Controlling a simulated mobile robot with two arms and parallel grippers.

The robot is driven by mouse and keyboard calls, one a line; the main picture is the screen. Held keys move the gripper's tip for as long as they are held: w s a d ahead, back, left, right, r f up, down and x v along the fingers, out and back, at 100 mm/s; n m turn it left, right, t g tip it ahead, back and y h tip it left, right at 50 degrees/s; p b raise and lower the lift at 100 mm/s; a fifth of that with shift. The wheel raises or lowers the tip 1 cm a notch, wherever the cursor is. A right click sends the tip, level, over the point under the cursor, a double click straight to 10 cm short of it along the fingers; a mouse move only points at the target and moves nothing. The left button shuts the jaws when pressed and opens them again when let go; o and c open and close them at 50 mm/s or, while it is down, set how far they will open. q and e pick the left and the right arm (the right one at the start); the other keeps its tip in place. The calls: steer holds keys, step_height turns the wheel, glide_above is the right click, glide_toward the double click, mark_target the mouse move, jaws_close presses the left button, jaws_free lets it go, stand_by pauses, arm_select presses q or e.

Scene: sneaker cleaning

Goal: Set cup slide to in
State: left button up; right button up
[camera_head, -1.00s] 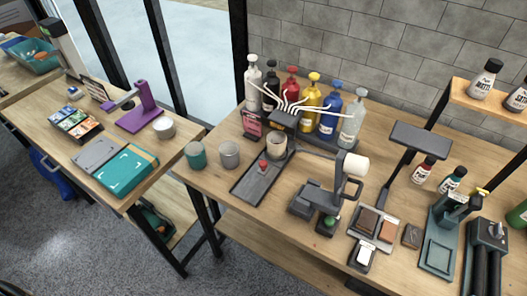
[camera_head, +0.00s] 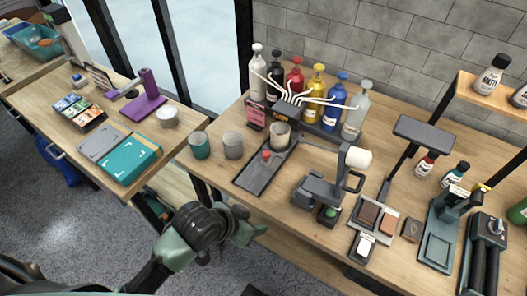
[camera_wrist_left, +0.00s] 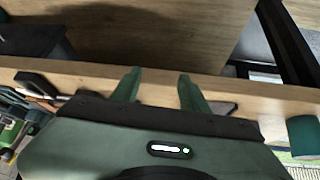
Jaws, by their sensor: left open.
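The cup slide (camera_head: 258,177) is a long dark tray on the wooden table, running from the bottle dispenser (camera_head: 290,113) toward the front edge. A red knob (camera_head: 266,155) stands on it. A beige cup (camera_head: 280,136) stands at its far end, close to the dispenser's thin white tubes. My left gripper (camera_head: 250,227) is in front of the table's front edge, below and apart from the slide. In the left wrist view its two green fingers (camera_wrist_left: 160,88) are spread with nothing between them, against the table edge. My right gripper is not in view.
A teal cup (camera_head: 200,146) and a grey cup (camera_head: 233,146) stand left of the slide. A dark stand with a white roller (camera_head: 357,158) stands to its right. Several pump bottles line the back. The front strip of tabletop (camera_head: 220,180) is bare.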

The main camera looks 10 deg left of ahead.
arm_select(q)
steer(key=w+d+r+m+h, duration=0.1)
steer(key=w, duration=0.1)
steer(key=w+d+r+m, duration=0.1)
steer(key=w+d+r, duration=0.1)
steer(key=w+d+r+m+h, duration=0.1)
steer(key=w+r+m, duration=0.1)
steer(key=w, duration=0.1)
steer(key=shift+d+h, duration=0.3)
steer(key=n, duration=0.1)
glide_toward(266, 154)
steer(key=shift+t, duration=0.4)
steer(key=x, duration=0.4)
steer(key=p+x, duration=0.1)
steer(key=x, duration=0.3)
steer(key=shift+d+f, duration=0.2)
steer(key=shift+f, duration=0.2)
jaws_close()
